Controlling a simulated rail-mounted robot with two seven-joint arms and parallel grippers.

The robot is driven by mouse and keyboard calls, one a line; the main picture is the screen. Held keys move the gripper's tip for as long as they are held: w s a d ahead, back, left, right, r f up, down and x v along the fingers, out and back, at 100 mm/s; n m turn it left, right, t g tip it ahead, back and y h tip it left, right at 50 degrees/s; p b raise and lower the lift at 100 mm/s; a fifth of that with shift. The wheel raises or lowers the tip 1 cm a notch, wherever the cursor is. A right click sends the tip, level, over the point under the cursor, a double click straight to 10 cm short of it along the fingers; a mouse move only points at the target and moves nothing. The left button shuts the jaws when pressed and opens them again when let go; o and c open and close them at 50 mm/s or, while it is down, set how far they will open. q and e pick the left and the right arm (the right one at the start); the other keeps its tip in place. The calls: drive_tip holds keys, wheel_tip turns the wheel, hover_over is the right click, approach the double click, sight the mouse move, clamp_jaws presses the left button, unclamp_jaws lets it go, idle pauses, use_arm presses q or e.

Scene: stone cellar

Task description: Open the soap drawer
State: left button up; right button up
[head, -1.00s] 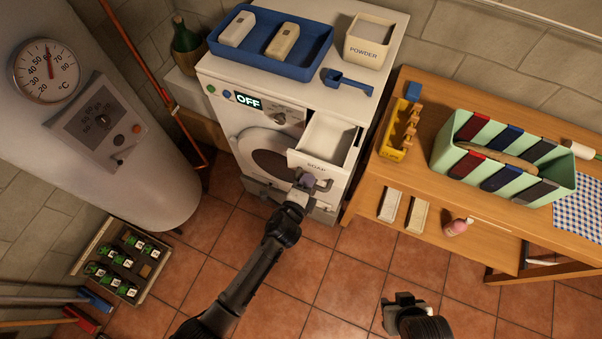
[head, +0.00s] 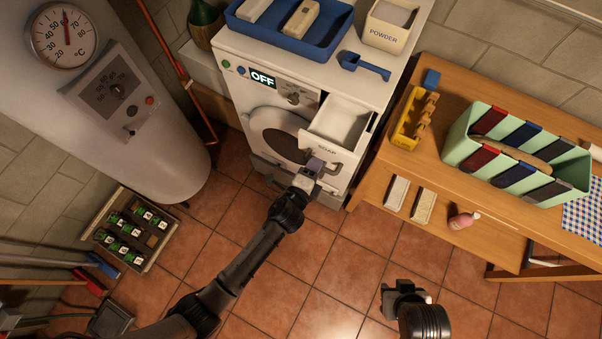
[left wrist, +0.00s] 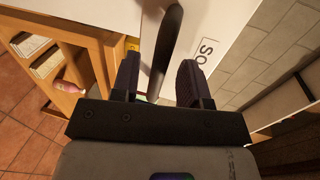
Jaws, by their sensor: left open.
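The soap drawer (head: 346,123) is pulled out of the upper right front of the white washing machine (head: 368,92), and its pale inside shows. Its white front bears the word SOAP and also shows in the left wrist view (left wrist: 222,28). My left gripper (head: 313,165) is open at the drawer front. In the left wrist view, its two dark fingers (left wrist: 160,82) stand on either side of the drawer's dark bar handle (left wrist: 168,45), with gaps visible beside the bar. My right gripper (head: 402,288) is low over the floor, away from the machine; its jaws are unclear.
A blue tray (head: 330,38), a powder box (head: 385,40) and a blue scoop (head: 365,67) are on the machine. A wooden bench (head: 440,92) stands to the right, a boiler (head: 165,140) to the left. A bottle crate (head: 158,258) is on the floor.

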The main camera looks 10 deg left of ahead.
use_arm(q)
drive_tip(key=v, duration=1.2)
idle(0.3)
